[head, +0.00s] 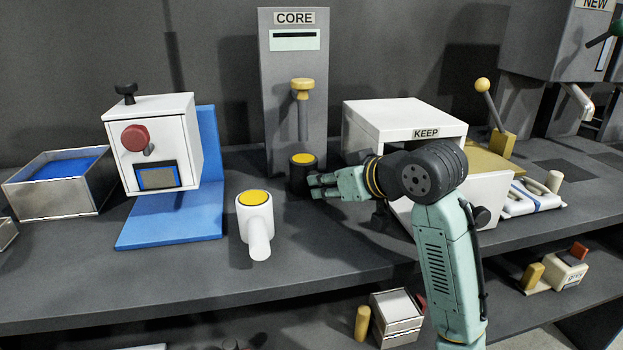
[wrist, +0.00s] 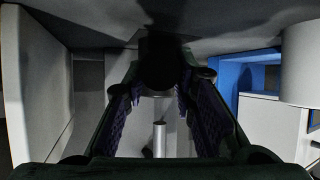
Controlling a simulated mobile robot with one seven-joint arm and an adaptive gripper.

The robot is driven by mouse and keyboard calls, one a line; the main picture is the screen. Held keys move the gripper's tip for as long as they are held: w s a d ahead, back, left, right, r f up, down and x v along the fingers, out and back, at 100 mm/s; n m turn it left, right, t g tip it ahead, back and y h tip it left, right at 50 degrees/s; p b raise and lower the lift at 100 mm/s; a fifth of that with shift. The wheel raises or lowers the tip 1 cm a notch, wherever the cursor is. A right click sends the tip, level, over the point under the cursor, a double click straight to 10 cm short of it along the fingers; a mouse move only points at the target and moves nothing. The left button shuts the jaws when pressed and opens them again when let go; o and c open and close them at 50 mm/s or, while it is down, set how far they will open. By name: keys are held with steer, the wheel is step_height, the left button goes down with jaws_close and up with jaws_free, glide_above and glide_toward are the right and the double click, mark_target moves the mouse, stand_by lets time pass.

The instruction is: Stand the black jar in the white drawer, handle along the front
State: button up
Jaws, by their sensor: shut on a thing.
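The black jar (head: 300,182), with a yellow top, stands upright at the foot of the grey CORE machine in the head view. My gripper (head: 317,185) reaches it from the right and is shut on it. In the wrist view the dark jar (wrist: 160,62) lies between the fingertips (wrist: 160,88); its handle cannot be made out there. The white drawer (head: 492,197) is pulled out of the white KEEP cabinet (head: 376,121); my arm hides most of its inside.
A white box on a blue stand (head: 170,226) is further left. The bench front is clear.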

mark_target(312, 166)
jaws_close()
steer(key=shift+r, duration=0.1)
steer(key=shift+r+p, duration=1.9)
steer(key=shift+r, duration=0.1)
